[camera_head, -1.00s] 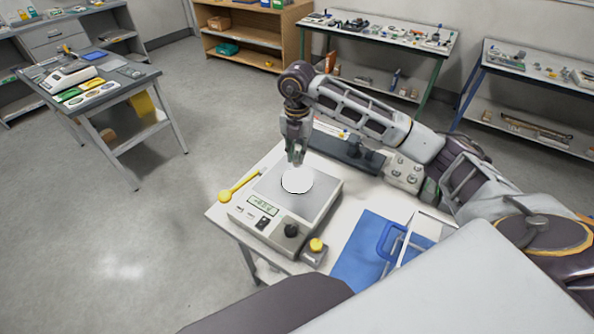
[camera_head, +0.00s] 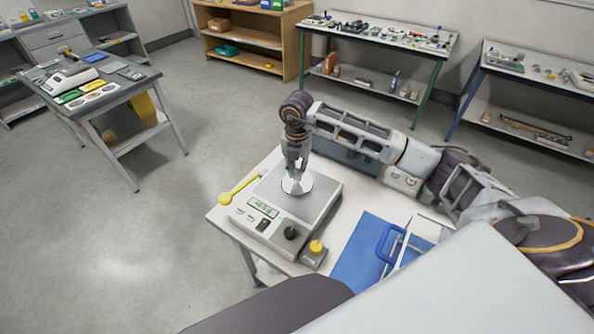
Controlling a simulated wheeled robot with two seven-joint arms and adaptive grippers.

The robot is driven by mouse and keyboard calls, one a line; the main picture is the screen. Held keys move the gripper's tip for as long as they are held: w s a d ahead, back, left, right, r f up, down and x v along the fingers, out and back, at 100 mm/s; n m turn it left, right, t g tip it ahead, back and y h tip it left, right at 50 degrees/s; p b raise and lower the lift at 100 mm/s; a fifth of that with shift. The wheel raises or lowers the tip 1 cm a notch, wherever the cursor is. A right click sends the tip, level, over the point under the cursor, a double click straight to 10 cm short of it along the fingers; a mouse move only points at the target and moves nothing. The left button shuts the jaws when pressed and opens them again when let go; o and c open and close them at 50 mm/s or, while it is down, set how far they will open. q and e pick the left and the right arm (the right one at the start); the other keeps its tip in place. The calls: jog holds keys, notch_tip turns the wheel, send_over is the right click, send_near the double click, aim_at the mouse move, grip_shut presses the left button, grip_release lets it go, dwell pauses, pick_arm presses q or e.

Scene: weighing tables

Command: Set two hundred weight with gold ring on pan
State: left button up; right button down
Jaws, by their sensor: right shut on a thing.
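My right gripper (camera_head: 296,176) points straight down over the pan. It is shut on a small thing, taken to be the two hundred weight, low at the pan. The fingers mostly hide it, and I cannot make out its gold ring or whether it touches the pan. The scale's display is lit but too small to read. My left gripper is not in view.
A yellow spoon-like tool (camera_head: 238,189) lies left of the scale. A small grey block with a yellow knob (camera_head: 316,247) is at its front right corner. A blue mat (camera_head: 355,262) and a blue-handled thing (camera_head: 390,242) lie to the right. Other tables stand well away.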

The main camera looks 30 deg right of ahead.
jog(key=shift+f, duration=0.5)
jog(key=shift+f, duration=0.15)
jog(key=c, duration=1.3)
grip_release()
jog(key=shift+c, duration=0.2)
